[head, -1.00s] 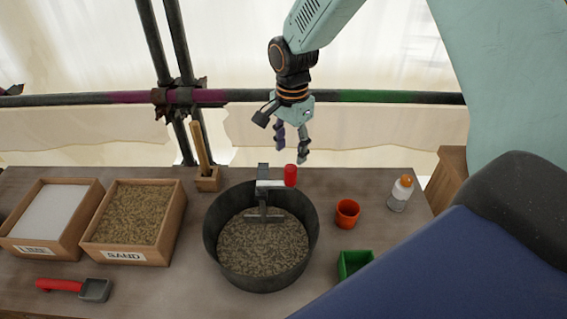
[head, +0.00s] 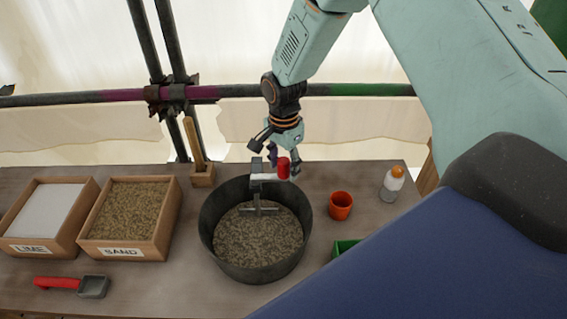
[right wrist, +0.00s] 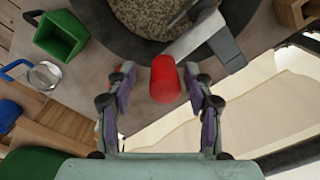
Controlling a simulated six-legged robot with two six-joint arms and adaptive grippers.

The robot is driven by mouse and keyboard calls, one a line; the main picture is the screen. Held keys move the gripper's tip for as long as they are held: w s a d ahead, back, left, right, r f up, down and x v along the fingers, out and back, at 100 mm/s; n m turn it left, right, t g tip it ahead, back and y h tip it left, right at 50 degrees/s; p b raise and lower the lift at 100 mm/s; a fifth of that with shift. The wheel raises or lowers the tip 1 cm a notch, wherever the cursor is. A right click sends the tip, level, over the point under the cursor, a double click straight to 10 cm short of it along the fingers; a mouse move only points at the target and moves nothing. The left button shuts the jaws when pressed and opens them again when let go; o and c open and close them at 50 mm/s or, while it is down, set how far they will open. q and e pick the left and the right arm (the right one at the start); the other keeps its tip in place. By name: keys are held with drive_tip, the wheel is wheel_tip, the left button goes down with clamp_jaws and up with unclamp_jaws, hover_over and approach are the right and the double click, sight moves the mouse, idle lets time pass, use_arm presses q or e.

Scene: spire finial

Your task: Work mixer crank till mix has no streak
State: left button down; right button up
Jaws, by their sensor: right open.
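The mixer tub (head: 210,235) is a dark round bucket holding a grey-brown, grainy mix (head: 258,242). I cannot tell from here whether the mix has streaks. A grey paddle (head: 258,209) stands in the mix below the crank arm (head: 265,176). The red crank knob (head: 283,168) is at the arm's right end. My right gripper (head: 283,165) is open at the knob. In the right wrist view the red knob (right wrist: 165,78) lies between the open fingers (right wrist: 160,95), with gaps at both sides. My left gripper is not in view.
Boxes labelled LIME (head: 42,217) and SAND (head: 128,218) stand at the left, with a red-handled scoop (head: 75,285) in front. Scaffold poles (head: 230,93) run behind.

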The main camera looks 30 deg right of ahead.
drive_tip(key=shift+w+d+f, duration=0.3)
drive_tip(key=shift+w+f, duration=0.05)
drive_tip(key=shift+w, duration=0.1)
drive_tip(key=c, duration=0.5)
drive_tip(key=shift+c, duration=0.8)
drive_tip(key=shift+s+a+r, duration=0.2)
drive_tip(key=shift+r, duration=0.05)
clamp_jaws()
drive_tip(key=shift+w, duration=0.1)
